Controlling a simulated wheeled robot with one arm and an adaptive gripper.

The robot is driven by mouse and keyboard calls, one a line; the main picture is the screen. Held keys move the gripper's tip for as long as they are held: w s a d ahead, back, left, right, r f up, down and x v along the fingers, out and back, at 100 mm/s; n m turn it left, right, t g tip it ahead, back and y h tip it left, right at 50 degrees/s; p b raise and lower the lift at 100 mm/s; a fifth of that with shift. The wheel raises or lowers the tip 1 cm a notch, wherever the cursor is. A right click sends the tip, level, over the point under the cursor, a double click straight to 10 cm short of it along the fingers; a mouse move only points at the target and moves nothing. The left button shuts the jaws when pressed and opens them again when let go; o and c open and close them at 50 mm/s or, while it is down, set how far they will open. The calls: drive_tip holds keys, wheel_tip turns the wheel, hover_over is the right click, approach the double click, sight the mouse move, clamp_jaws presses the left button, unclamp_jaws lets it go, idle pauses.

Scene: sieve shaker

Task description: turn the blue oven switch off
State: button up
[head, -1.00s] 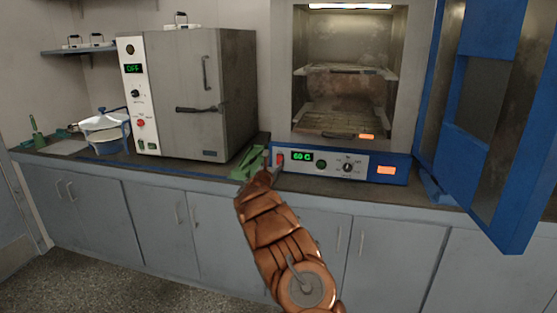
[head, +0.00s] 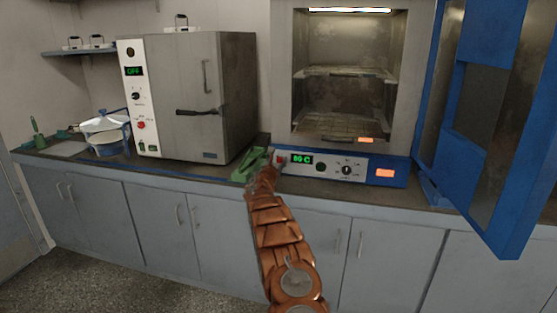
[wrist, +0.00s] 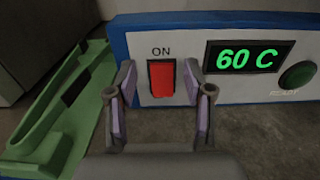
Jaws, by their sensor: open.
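The blue oven (head: 398,178) stands on the bench at the right with its blue door (head: 515,190) swung open. Its front panel has a lit green display (wrist: 248,57), reading 60 C in the wrist view. Left of the display is the red rocker switch (wrist: 161,78), under the word ON; it also shows in the head view (head: 281,160). My gripper (wrist: 160,84) is open and empty, its two fingers on either side of the switch in the wrist view. I cannot tell whether the fingertips touch the panel. In the head view my gripper (head: 272,168) is at the panel's left end.
A green tool or holder (wrist: 62,115) lies on the bench just left of my gripper. A grey oven (head: 185,95) reading OFF stands further left, with a white and blue pot (head: 108,142) beside it. A round green button (wrist: 298,75) is right of the display.

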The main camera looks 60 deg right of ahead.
drive_tip(key=shift+w+d, duration=0.1)
drive_tip(key=shift+d, duration=0.25)
drive_tip(key=shift+f, duration=0.1)
clamp_jaws()
idle(0.4)
